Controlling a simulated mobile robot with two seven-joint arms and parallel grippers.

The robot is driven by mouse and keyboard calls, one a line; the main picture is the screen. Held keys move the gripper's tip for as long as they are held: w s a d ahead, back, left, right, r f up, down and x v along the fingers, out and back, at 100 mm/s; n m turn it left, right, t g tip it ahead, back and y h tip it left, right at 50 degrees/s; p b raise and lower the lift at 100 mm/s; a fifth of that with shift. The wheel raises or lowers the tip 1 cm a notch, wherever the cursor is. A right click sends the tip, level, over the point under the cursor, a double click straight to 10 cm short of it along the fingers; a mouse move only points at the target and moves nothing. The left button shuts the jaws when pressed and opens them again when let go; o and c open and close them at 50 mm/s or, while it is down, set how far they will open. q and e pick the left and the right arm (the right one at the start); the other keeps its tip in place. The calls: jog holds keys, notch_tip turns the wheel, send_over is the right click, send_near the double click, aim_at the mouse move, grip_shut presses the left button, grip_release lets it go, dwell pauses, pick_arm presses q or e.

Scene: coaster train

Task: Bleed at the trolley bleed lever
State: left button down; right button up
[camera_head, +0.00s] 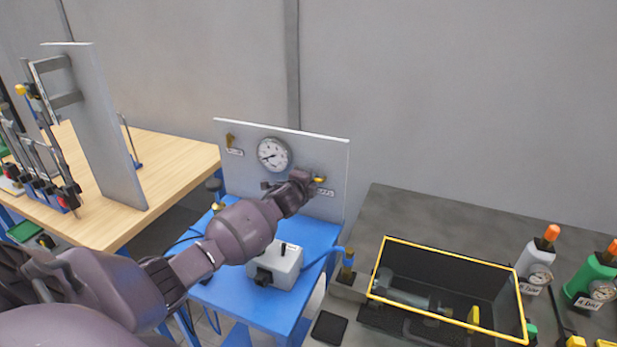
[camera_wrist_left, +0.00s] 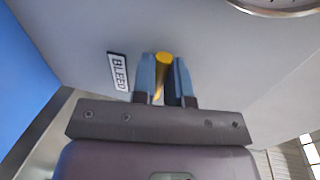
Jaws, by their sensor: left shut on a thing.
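The trolley's grey upright panel (camera_head: 240,177) carries a round dial gauge (camera_head: 273,155). The yellow bleed lever (camera_head: 320,180) sticks out on the panel's right side, and it also shows in the left wrist view (camera_wrist_left: 162,64). A white label reading BLEED (camera_wrist_left: 118,71) is beside it. My left gripper (camera_head: 310,181) is at the panel, its two blue-grey fingers (camera_wrist_left: 163,80) on either side of the lever, shut on it. The lever's lower part is hidden between the fingers. My right gripper is not in view.
A brass handle (camera_head: 231,140) is at the panel's upper left. A grey box (camera_head: 274,268) stands on the blue trolley top (camera_head: 240,302). A yellow-rimmed black crate (camera_head: 450,257) and bottles (camera_head: 535,255) are on the dark bench at right. A wooden table (camera_head: 165,150) is at left.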

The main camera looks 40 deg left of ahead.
pick_arm(q)
jog(key=shift+f+n, duration=0.2)
jog(key=shift+n, duration=0.2)
jog(key=c, duration=1.1)
grip_release()
jog(key=shift+s, duration=0.1)
jog(key=shift+b+v, duration=0.35)
jog(key=shift+v, duration=5)
